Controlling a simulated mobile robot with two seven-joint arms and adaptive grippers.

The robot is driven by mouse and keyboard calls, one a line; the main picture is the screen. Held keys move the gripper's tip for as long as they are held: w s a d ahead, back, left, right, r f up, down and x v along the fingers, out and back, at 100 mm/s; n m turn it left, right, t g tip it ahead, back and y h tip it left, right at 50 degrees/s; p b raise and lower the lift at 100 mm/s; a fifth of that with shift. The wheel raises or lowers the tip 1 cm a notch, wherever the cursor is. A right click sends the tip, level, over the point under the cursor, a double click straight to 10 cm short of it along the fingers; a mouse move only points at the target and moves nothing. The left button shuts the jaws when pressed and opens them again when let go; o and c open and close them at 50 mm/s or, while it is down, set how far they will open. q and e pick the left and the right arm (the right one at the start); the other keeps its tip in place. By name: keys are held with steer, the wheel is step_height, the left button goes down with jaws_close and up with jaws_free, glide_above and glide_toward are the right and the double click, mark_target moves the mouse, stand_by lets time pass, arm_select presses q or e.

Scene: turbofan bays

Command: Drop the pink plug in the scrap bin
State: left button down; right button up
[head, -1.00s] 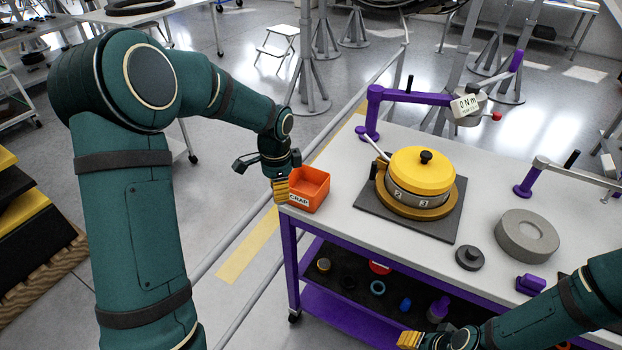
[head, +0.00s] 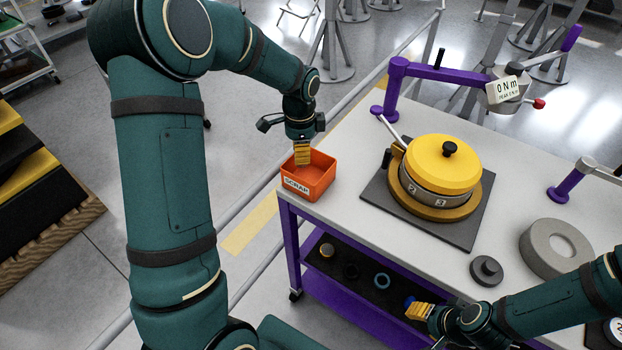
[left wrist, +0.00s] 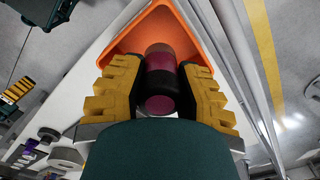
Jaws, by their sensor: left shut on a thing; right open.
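The scrap bin (head: 309,188) is an orange open box at the left corner of the table, labelled SCRAP; it also shows in the left wrist view (left wrist: 198,50). My left gripper (head: 302,158) points down over the bin's back left part. In the left wrist view its yellow fingers are shut on the pink plug (left wrist: 160,104), a dark pink cylinder with a black band, with the bin behind it. In the head view the fingers hide the plug. My right gripper (head: 412,309) is open at the table's front edge, low in the picture.
A yellow-lidded round housing (head: 440,162) stands on a dark mat (head: 452,232). Behind it is a purple arm with a torque readout (head: 508,88). A grey ring (head: 555,248) and a dark knob (head: 486,270) lie to the right. Several small parts sit on the lower shelf.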

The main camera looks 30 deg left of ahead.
arm_select(q)
steer(key=shift+f+b, duration=0.75)
steer(key=shift+f, duration=0.65)
steer(key=c, duration=0.7)
jaws_free()
step_height(320, 180, up, 12)
steer(key=shift+r, duration=0.1)
